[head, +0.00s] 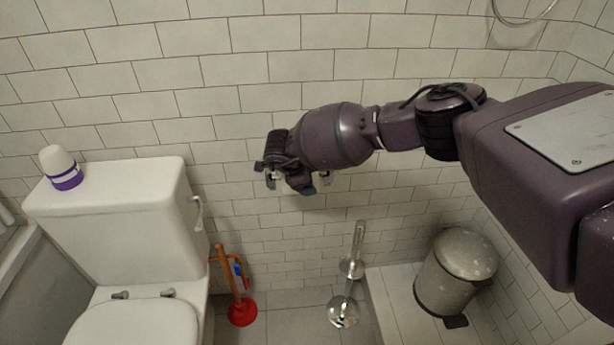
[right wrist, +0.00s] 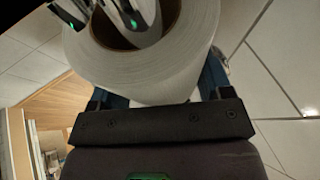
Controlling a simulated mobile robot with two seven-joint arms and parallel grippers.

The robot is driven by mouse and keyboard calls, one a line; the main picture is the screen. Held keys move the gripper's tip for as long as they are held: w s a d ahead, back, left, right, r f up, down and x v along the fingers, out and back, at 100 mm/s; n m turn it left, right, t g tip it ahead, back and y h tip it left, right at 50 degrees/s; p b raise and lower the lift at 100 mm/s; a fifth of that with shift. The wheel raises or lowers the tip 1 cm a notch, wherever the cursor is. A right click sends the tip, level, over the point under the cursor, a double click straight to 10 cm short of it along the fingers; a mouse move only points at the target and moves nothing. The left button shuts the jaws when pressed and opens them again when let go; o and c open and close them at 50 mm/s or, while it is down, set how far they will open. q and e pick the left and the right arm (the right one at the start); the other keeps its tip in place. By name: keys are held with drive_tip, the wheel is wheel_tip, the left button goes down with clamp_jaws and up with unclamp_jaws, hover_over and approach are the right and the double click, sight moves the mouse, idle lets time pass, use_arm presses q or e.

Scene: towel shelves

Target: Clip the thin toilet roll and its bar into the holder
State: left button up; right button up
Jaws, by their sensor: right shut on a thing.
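My right gripper (head: 298,186) is in front of the tiled wall, at the middle of the head view. It is shut on a white toilet roll, mostly hidden under the gripper in that view. In the right wrist view the roll (right wrist: 160,78) fills the upper middle, its brown cardboard core facing up-left. Dark blue gripper parts flank it. Shiny pieces with green spots cross the core at the top edge; I cannot tell if they are bar or holder. The holder cannot be clearly made out; it may be hidden behind the gripper. My left gripper is not in view.
A white toilet (head: 125,225) stands at the left, with a purple-and-white bottle (head: 62,168) on its tank. A red plunger (head: 242,310), a metal stand (head: 345,310) and a metal pedal bin (head: 455,270) stand below along the wall. Wall around the gripper is bare.

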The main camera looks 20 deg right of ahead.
drive_tip(key=shift+f, duration=0.35)
idle(0.5)
drive_tip(key=o, duration=1)
